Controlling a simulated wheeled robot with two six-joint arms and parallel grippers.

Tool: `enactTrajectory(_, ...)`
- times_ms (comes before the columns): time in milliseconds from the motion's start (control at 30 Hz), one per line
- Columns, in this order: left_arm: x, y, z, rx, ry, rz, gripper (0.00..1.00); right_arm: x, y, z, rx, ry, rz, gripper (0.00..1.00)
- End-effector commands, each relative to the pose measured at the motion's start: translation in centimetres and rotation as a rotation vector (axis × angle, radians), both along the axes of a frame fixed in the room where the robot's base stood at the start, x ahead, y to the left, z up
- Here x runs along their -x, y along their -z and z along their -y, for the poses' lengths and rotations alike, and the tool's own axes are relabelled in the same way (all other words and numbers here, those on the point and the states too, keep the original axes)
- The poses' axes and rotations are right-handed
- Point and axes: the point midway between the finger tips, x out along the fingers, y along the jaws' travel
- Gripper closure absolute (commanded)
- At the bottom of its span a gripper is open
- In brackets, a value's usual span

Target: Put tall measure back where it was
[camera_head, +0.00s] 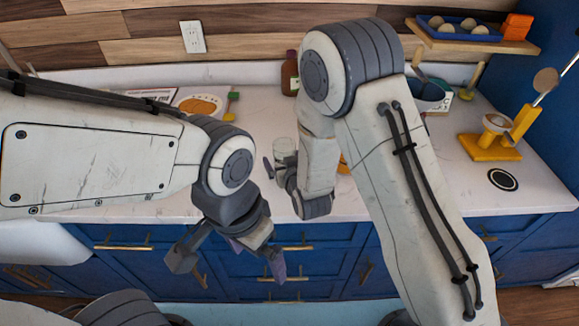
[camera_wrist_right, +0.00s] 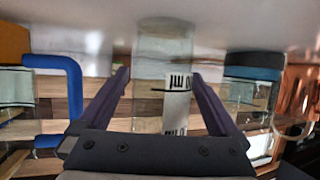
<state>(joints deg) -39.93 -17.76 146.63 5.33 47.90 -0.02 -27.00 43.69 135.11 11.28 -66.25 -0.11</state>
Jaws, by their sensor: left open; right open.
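A clear glass cylinder with a black-and-white label, which looks like the tall measure (camera_wrist_right: 163,95), stands between the fingers of my right gripper (camera_wrist_right: 160,76) in the right wrist view. The fingers are open on either side of it, with gaps showing near the tips. In the head view the clear glass (camera_head: 284,148) stands on the counter, partly hidden by my right gripper and arm. My left gripper (camera_head: 229,262) is open and empty, in front of the counter's front edge.
A shelf (camera_head: 470,40) is at the upper right. The right wrist view shows a blue handle (camera_wrist_right: 72,95) and blue-lidded jar (camera_wrist_right: 250,85).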

Motion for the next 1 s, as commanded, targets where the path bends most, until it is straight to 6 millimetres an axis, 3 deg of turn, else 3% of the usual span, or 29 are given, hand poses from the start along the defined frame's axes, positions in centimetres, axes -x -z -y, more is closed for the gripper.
enactTrajectory(267, 0.0, 1.5, 0.0, -0.001, 0.000, -0.001, 0.00, 4.0, -1.5, 1.1, -0.001, -0.002, 0.001, 0.02)
enactTrajectory(667, 0.0, -4.7, 0.0, -0.001, -0.001, -0.001, 0.00, 5.8, -3.0, 1.6, 0.004, -0.001, -0.006, 0.02)
enactTrajectory(1000, 0.0, -10.0, 0.0, -0.001, -0.003, -0.001, 0.00, 8.4, -4.1, 2.3, 0.004, -0.003, -0.006, 0.02)
